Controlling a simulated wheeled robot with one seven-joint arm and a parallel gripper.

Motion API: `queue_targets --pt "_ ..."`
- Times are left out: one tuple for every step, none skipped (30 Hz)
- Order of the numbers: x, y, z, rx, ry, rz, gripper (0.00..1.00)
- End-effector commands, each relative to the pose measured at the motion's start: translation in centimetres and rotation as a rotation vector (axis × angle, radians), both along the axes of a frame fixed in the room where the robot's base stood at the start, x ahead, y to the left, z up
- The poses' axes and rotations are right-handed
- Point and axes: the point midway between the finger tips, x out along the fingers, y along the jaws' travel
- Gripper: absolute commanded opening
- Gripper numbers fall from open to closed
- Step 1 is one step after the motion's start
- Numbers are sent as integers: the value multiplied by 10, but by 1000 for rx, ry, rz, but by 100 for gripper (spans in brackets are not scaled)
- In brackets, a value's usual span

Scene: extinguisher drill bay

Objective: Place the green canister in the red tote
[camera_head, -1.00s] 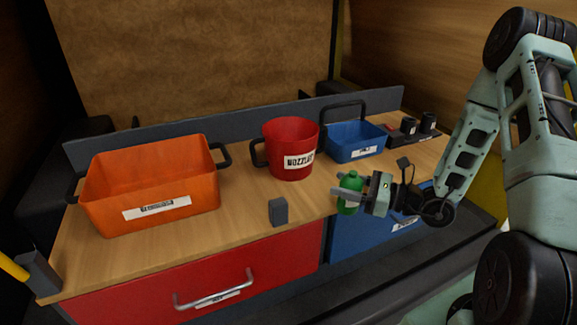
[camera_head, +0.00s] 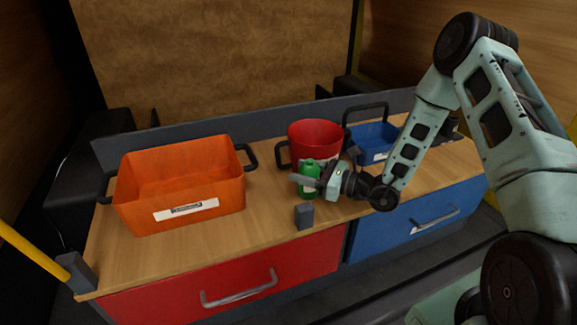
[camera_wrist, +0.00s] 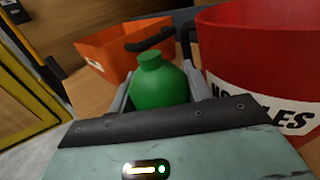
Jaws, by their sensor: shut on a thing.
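The green canister (camera_head: 310,181) is held between the fingers of my gripper (camera_head: 307,180), in front of the red tote. In the wrist view the green canister (camera_wrist: 158,84) stands between both fingers of my gripper (camera_wrist: 158,85), neck up. The red tote (camera_head: 316,135) is a round red bucket with a black side handle and a white label, partly hidden by the canister and my gripper. In the wrist view the red tote (camera_wrist: 250,45) is close on the right, its label partly readable. The canister appears below the tote's rim and outside it.
An orange bin (camera_head: 180,185) with black handles stands on the left of the wooden bench (camera_head: 250,220). A blue bin (camera_head: 372,140) stands right of the red tote, partly behind my arm. A small grey block (camera_head: 304,216) sits at the bench's front edge. Red and blue drawers are below.

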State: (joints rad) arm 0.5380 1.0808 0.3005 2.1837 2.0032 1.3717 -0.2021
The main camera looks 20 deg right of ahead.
Motion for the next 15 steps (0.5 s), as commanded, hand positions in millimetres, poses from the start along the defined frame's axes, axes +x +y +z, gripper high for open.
queue_targets --pt "3 3 2 1 -2 1 17" --pt "5 4 2 1 -2 1 17" --pt "6 6 1 1 -2 1 17" --pt "8 8 1 1 -2 1 17" --pt "10 10 2 1 -1 1 17" --pt "13 14 2 2 -2 2 17" --pt "17 18 3 1 -3 3 17" --pt "21 22 3 1 -3 4 17" --pt "26 27 4 1 -3 3 17" --pt "30 31 3 1 -1 4 17" --pt "34 34 3 1 -1 3 17" --pt "34 34 -2 1 2 0 17" --pt "34 33 -6 1 3 -1 17" --pt "34 33 -8 2 2 -1 17" --pt "34 33 -11 1 0 -1 17"
